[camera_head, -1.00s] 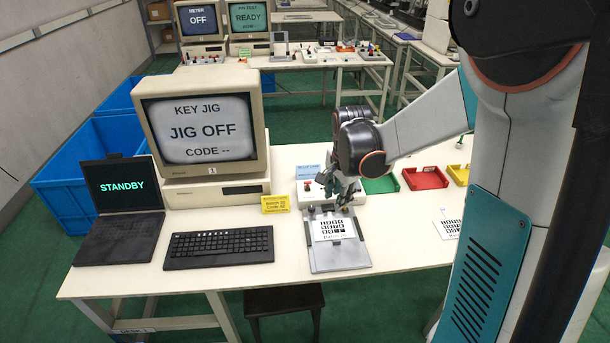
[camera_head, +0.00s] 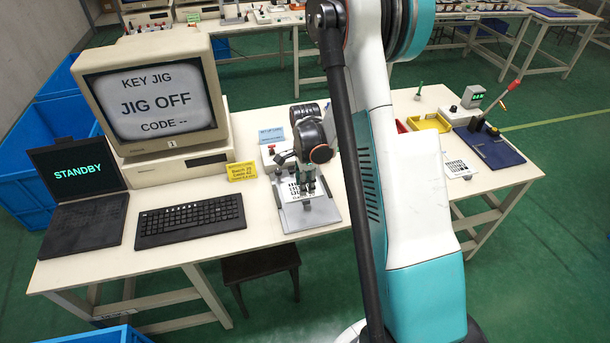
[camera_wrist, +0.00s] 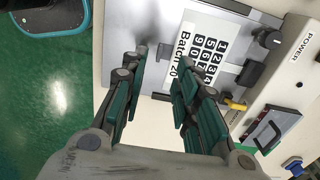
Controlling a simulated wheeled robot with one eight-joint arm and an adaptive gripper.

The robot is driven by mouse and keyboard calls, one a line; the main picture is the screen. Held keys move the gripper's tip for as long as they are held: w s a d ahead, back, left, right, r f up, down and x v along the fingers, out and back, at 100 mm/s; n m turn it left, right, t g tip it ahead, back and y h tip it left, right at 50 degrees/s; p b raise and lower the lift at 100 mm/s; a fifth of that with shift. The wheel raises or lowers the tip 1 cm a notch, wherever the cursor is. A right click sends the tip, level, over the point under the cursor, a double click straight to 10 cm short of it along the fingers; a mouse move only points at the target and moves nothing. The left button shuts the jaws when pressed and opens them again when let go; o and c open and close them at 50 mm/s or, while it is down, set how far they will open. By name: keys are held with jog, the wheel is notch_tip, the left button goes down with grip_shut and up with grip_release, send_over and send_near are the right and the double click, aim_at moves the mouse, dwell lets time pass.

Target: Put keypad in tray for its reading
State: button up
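The keypad film (camera_head: 296,190), a white sheet with black keys, lies on the grey plate of the key jig (camera_head: 322,217). In the wrist view the keypad (camera_wrist: 207,62) reads "Batch 20" along its edge. My gripper (camera_head: 307,187) is above the film, partly covering it. In the wrist view my gripper (camera_wrist: 157,88) is open and empty, its fingers at the film's left end. A yellow tray (camera_head: 430,122) stands at the right, with part of a red tray (camera_head: 402,127) beside it. My arm hides the green tray. The monitor (camera_head: 155,98) reads "JIG OFF", "CODE --".
A second keypad sheet (camera_head: 457,166) lies right of my arm. A lever device on a dark blue base (camera_head: 490,147) is at the table's right end. A keyboard (camera_head: 190,220), a "STANDBY" laptop (camera_head: 76,174) and a yellow note (camera_head: 242,171) occupy the left. A stool (camera_head: 260,264) stands below.

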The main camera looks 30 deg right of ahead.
aim_at(305, 201)
notch_tip(305, 201, down, 8)
jog(key=shift+r+b, duration=0.2)
jog(key=shift+b, duration=0.7)
grip_shut()
